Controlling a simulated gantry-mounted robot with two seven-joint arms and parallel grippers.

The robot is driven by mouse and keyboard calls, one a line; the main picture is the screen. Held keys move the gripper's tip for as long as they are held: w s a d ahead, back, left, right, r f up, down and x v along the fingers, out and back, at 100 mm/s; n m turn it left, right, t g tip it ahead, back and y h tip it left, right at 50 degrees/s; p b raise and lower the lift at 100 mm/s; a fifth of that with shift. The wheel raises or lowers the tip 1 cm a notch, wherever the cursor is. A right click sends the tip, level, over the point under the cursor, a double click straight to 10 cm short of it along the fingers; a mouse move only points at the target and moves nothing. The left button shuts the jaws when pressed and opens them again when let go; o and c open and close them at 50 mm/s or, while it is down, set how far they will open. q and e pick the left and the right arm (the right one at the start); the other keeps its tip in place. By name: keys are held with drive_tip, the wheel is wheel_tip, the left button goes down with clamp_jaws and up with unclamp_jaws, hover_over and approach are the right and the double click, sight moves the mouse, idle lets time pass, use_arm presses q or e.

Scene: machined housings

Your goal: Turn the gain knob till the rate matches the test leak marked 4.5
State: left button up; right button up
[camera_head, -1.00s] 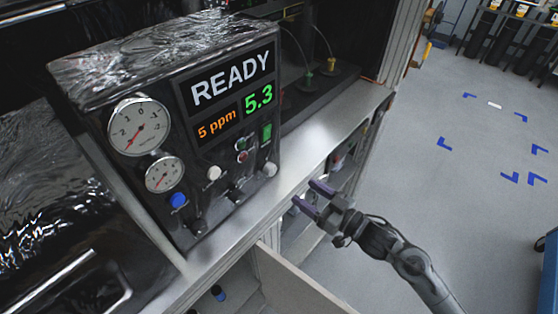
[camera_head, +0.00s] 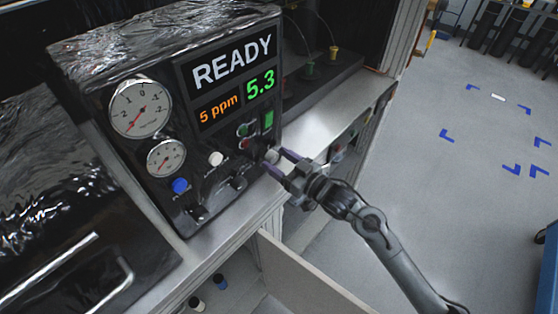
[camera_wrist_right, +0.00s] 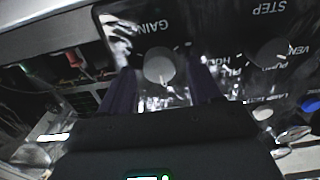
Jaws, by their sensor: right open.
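The gain knob (camera_wrist_right: 160,68) is a pale round knob under the word GAIN in the right wrist view, on the dark instrument panel. In the head view it is the pale knob (camera_head: 271,156) at the panel's lower right corner. My right gripper (camera_head: 277,160) is open there, its purple fingers pointing at the panel. In the wrist view the fingers (camera_wrist_right: 162,82) lie on either side of the knob with gaps showing; I cannot tell how deep they reach. The display (camera_head: 261,85) reads READY, 5 ppm in orange and 5.3 in green. My left gripper is out of view.
Two round gauges (camera_head: 141,109) sit left of the display. Small fittings with thin lines (camera_head: 308,68) stand behind right.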

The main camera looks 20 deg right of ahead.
drive_tip(key=shift+w, duration=0.1)
drive_tip(key=shift+a, duration=0.1)
drive_tip(key=c, duration=1)
drive_tip(key=shift+n, duration=0.3)
drive_tip(key=n, duration=0.3)
drive_tip(key=shift+p, duration=0.3)
drive_tip(key=shift+a+n, duration=0.1)
drive_tip(key=shift+n, duration=2.6)
